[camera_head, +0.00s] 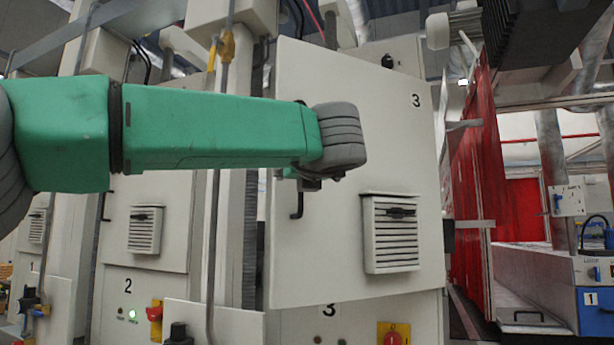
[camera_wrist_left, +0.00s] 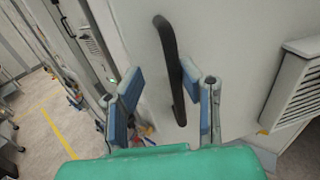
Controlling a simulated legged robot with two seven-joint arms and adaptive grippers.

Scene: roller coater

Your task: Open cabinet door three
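Cabinet door three (camera_head: 345,150) is a large off-white panel marked 3, with a louvred vent. Its left edge looks nearer to me than its right edge, and it appears to stand partly open. Its black bar handle (camera_head: 297,205) is near the left edge. My green left arm reaches across the door, and its wrist hides most of the left gripper (camera_head: 312,183). In the left wrist view, the left gripper (camera_wrist_left: 165,100) is open, with blue-padded fingers on either side of the handle (camera_wrist_left: 172,70). Contact with the handle is unclear. My right gripper is not in view.
Cabinet two (camera_head: 150,225) stands to the left, with a grey vertical pipe (camera_head: 213,240) between the cabinets. Below door three is a red rotary switch on a yellow plate (camera_head: 393,335). A red curtain (camera_head: 472,180) hangs at the right.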

